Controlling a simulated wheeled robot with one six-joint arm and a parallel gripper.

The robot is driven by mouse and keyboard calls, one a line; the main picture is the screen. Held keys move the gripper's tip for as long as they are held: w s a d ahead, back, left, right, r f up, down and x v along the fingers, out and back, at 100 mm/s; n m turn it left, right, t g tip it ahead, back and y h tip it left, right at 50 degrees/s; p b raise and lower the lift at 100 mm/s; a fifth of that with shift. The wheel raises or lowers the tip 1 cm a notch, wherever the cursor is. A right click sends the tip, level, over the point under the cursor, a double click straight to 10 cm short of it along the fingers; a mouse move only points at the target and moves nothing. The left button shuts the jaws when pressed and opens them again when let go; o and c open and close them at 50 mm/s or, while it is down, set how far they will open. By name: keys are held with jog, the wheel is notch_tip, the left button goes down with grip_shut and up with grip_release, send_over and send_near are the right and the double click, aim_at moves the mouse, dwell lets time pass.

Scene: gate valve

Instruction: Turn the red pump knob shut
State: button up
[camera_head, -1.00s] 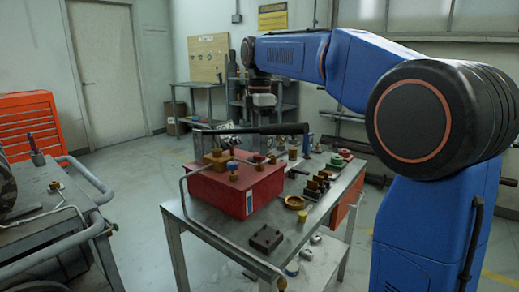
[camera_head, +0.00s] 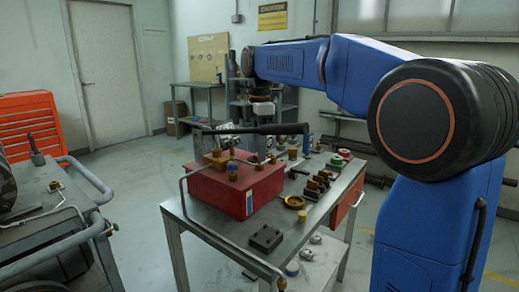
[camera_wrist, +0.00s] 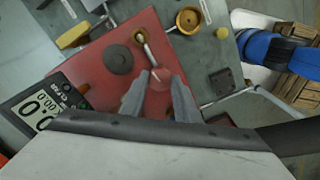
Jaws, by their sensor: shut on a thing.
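The red pump (camera_head: 238,198) is a box on the grey workbench; its red top (camera_wrist: 95,72) also fills the middle of the wrist view. My gripper (camera_wrist: 159,80) points down at this top, with its two grey fingers close together. A small reddish knob (camera_wrist: 159,77) shows between the fingertips, partly covered by them. My gripper is shut on it.
A dark round cap (camera_wrist: 119,59) sits left of my fingers. The black lever (camera_wrist: 150,132) crosses close below them. A meter (camera_wrist: 42,108) lies at the left. A brass ring (camera_head: 294,202) and a dark block (camera_head: 266,238) stand on the bench (camera_head: 225,232).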

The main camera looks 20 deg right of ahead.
jog(key=shift+m, duration=0.3)
jog(key=m, duration=0.4)
jog(key=shift+m, duration=0.3)
jog(key=m, duration=0.4)
jog(key=shift+m, duration=0.3)
jog(key=m, duration=0.5)
jog(key=shift+m, duration=2.4)
jog(key=o, duration=1)
jog(key=shift+o, duration=0.2)
jog(key=shift+r, duration=0.15)
notch_tip(320, 180, up, 17)
